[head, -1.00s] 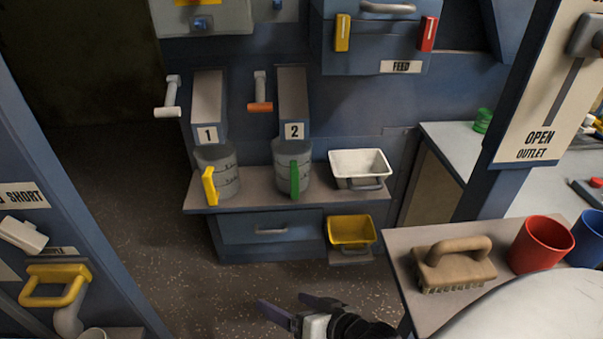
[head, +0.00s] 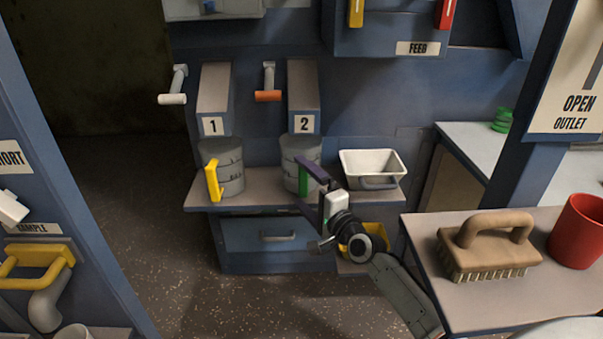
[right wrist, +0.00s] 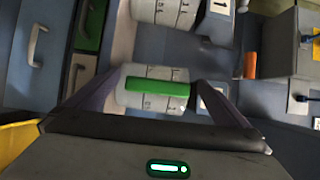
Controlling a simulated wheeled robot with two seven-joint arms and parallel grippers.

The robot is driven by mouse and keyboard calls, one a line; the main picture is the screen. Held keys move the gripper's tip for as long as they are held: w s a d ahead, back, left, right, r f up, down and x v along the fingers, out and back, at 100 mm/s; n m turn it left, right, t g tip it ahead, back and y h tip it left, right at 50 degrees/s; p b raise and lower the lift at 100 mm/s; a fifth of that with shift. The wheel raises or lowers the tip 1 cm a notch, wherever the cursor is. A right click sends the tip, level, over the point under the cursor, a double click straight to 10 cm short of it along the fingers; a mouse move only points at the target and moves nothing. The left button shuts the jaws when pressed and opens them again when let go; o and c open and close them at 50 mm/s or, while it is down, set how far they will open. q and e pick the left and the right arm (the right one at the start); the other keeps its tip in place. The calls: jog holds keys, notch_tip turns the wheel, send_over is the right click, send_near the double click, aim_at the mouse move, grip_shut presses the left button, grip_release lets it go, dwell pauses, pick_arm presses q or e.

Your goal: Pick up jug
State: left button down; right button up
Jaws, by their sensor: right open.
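Two grey measuring jugs stand on the shelf under spouts. The jug with a green handle (head: 290,150) is under spout 2, and the jug with a yellow handle (head: 229,165) is under spout 1. My right gripper (head: 297,182) is open in front of the green-handled jug and hides part of it in the head view. In the right wrist view the green handle (right wrist: 157,87) lies between the two spread fingers, with the jug body (right wrist: 150,103) behind it. I cannot tell whether either finger touches it. My left gripper is not in view.
A white tray (head: 352,165) sits right of the jugs on the shelf (head: 265,190). A yellow tray (head: 376,240) is below, partly behind my right wrist. A brush (head: 490,250) and a red mug (head: 578,232) stand on the near right table. An orange lever (head: 267,96) hangs above.

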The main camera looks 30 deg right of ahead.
jog(key=shift+w+d, duration=0.1)
jog(key=shift+w, duration=1.35)
jog(key=c, duration=1.2)
jog(key=shift+r, duration=0.15)
